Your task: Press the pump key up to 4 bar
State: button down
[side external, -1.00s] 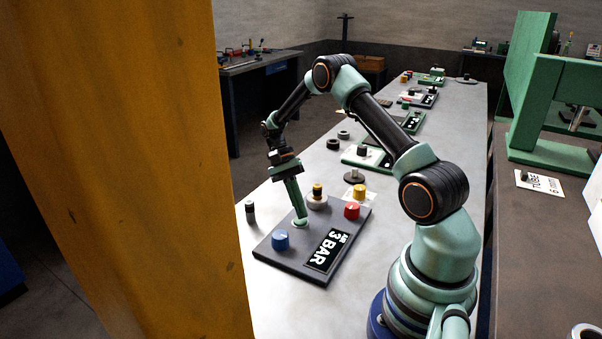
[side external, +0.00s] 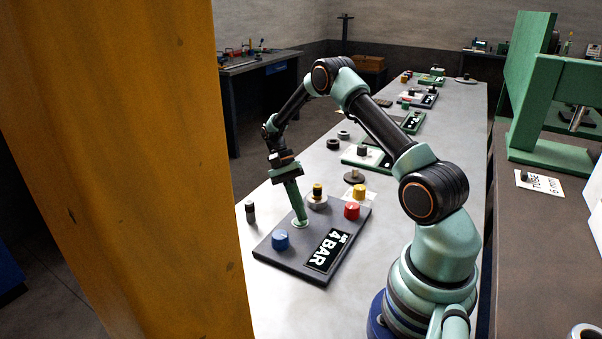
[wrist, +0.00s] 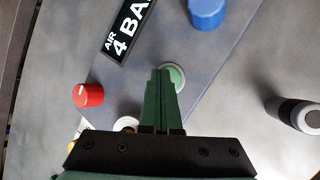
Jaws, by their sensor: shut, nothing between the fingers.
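The control panel (side external: 290,262) lies on the table with a display (side external: 328,250) that reads "AIR 4 BAR". The display also shows in the wrist view (wrist: 126,30). A green round key with a pale rim (side external: 299,224) sits on the panel between the blue knob (side external: 280,240) and the yellow-topped knob. My gripper (side external: 299,219) is shut and empty, pointing down with its tips at the key. In the wrist view, the green key (wrist: 174,75) shows just past my fingertips (wrist: 162,75). I cannot tell whether the tips touch it.
A dark cylinder (side external: 250,212) stands left of the panel. More small devices line the table behind. A yellow post (side external: 125,170) blocks the view's left side.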

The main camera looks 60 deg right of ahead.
jog(key=shift+r, duration=0.85)
jog(key=shift+r, duration=2.5)
jog(key=a+r+n+t+h, duration=0.3)
jog(key=a+r+n+t, duration=0.25)
jog(key=a+r, duration=0.4)
jog(key=s+a+r+n+t, duration=0.5)
jog(key=a+r+n+t, duration=0.1)
jog(key=a+n, duration=0.1)
jog(key=shift+s+a+r+n+t, duration=0.25)
jog(key=shift+s+a+n+t, duration=0.1)
jog(key=shift+n, duration=0.3)
